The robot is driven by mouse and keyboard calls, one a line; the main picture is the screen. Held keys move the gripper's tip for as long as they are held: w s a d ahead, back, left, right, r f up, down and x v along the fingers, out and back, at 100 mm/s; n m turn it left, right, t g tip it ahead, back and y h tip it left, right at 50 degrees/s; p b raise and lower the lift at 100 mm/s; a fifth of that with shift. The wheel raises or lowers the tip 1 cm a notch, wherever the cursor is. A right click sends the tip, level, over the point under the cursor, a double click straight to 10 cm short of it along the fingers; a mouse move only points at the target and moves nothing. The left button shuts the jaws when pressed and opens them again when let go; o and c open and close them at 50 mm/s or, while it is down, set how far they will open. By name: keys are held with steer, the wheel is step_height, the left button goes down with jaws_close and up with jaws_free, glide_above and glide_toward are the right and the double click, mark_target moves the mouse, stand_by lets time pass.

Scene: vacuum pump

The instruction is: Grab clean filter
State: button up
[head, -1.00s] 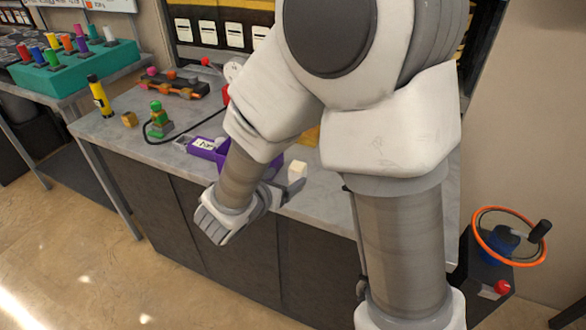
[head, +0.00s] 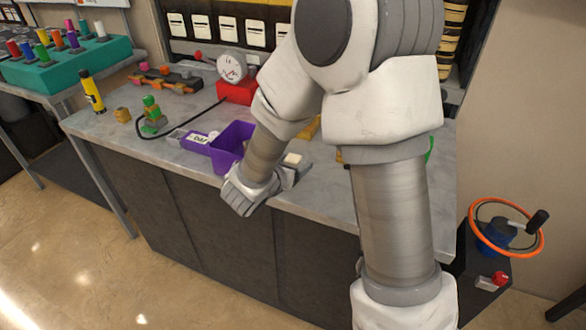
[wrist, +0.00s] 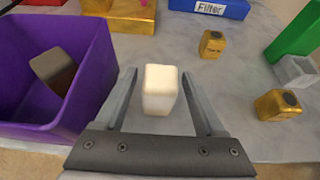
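The clean filter looks to be a small cream-white block (wrist: 160,92) standing upright on the grey counter. Its top also shows in the head view (head: 292,159), just past my gripper (head: 297,172). In the wrist view my gripper (wrist: 159,74) is open, with one finger on each side of the block. Gaps show between the block and both fingers. How high the fingertips are above the counter is hard to tell. A brown, dirty-looking block (wrist: 53,71) lies inside the purple bin (wrist: 98,60) at left.
The purple bin (head: 228,140) is close beside my gripper. Two small gold blocks (wrist: 212,43) (wrist: 278,105) and a green object (wrist: 298,30) stand to the right. A blue tray labelled "Filter" (wrist: 215,8) is behind. A gauge on a red base (head: 236,90) stands farther back.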

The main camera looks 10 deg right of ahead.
jaws_close()
